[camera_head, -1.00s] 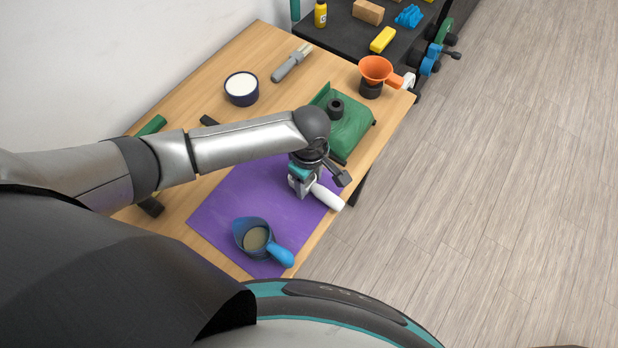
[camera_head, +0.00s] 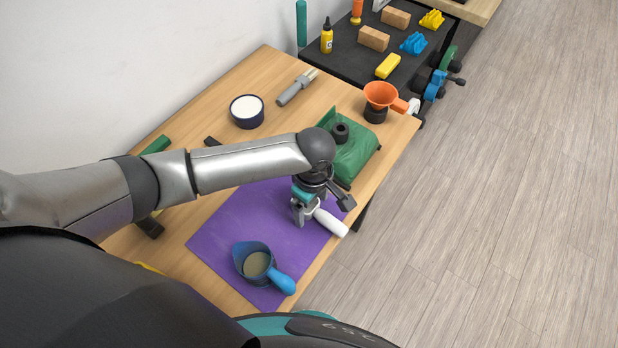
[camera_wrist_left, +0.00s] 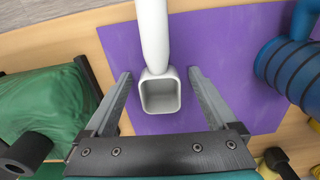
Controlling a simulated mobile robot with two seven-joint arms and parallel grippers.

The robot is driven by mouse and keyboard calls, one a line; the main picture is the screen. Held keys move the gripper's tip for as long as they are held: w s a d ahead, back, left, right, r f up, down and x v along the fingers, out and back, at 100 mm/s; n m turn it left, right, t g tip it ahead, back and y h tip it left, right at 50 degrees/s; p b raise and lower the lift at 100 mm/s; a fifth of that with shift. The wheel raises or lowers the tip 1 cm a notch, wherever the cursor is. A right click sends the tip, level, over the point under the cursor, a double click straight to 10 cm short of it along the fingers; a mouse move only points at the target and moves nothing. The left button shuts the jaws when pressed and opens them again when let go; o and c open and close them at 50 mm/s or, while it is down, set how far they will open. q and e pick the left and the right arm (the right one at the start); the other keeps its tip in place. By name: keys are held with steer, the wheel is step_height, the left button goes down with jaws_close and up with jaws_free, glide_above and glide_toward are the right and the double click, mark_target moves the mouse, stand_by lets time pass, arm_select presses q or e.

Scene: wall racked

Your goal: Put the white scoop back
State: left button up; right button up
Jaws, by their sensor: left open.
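The white scoop (camera_wrist_left: 160,92) lies on the purple mat (camera_wrist_left: 130,45), its square hollow bowl toward my left gripper and its handle pointing away, in the left wrist view. In the head view its white handle (camera_head: 331,223) sticks out over the mat's right edge; the bowl is hidden by the gripper. My left gripper (camera_wrist_left: 160,74) is open, with one finger on each side of the scoop near where bowl and handle meet, neither visibly touching it. It also shows in the head view (camera_head: 304,218). My right gripper is not in view.
A blue jug (camera_head: 253,262) with pale contents stands on the mat's near part. A green bag (camera_head: 356,158) lies beyond the gripper. An orange funnel (camera_head: 381,95), a bowl of white stuff (camera_head: 247,111) and a brush (camera_head: 296,88) are farther back on the wooden table (camera_head: 200,105).

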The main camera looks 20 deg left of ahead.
arm_select(q)
step_height(320, 180, up, 15)
steer(key=p, duration=0.2)
steer(key=shift+s+a+f+p, duration=0.2)
steer(key=shift+a+p, duration=0.1)
steer(key=shift+a, duration=0.05)
